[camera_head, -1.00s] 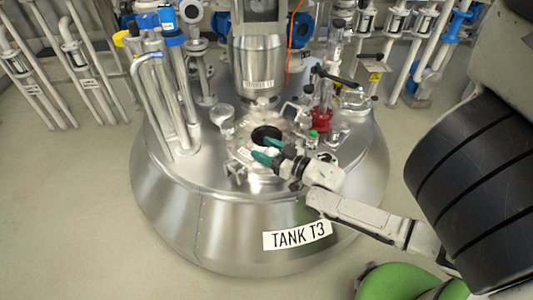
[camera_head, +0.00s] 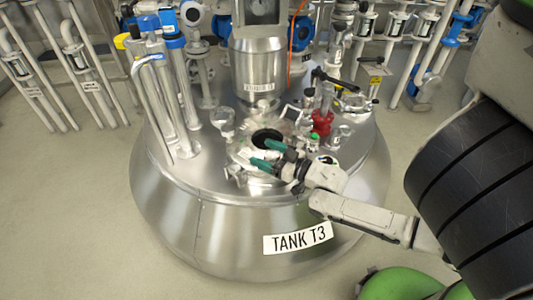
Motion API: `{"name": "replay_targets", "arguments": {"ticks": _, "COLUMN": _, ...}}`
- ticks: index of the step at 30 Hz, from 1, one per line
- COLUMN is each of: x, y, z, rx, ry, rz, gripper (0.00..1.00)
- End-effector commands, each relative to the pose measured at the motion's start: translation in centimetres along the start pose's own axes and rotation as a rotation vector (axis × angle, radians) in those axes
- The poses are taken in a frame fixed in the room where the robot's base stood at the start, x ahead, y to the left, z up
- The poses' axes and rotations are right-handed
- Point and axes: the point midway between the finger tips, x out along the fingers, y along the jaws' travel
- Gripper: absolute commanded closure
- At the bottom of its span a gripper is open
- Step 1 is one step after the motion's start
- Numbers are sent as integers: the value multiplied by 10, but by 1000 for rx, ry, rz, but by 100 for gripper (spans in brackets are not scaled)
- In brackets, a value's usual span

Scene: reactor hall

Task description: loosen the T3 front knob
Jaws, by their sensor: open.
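Tank T3 (camera_head: 165,205) is a wide steel vessel with a domed top and a label (camera_head: 297,238) reading TANK T3 on its front. A round manway (camera_head: 240,152) with a dark opening sits on the top, with small metal fittings around its rim. My gripper (camera_head: 266,153) has green fingertips and is open over the front right of the manway. The fingers point left, apart from each other. I cannot make out the front knob for certain; the gripper covers part of the manway's front rim.
A steel cylinder (camera_head: 257,65) stands behind the manway. Tall pipes with blue and yellow caps (camera_head: 172,90) rise at the left of the tank top. A red fitting (camera_head: 322,122) and a black-handled valve (camera_head: 335,80) stand to the right. Pipe racks line the back.

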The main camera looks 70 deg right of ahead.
Motion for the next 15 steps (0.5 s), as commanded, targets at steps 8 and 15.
{"name": "replay_targets", "arguments": {"ticks": 8, "x": -6, "y": 1, "z": -2, "rx": -2, "ry": 3, "rz": 1, "gripper": 20}}
{"name": "replay_targets", "arguments": {"ticks": 15, "x": -47, "y": 2, "z": -3, "rx": -3, "ry": 0, "rz": 3, "gripper": 20}}
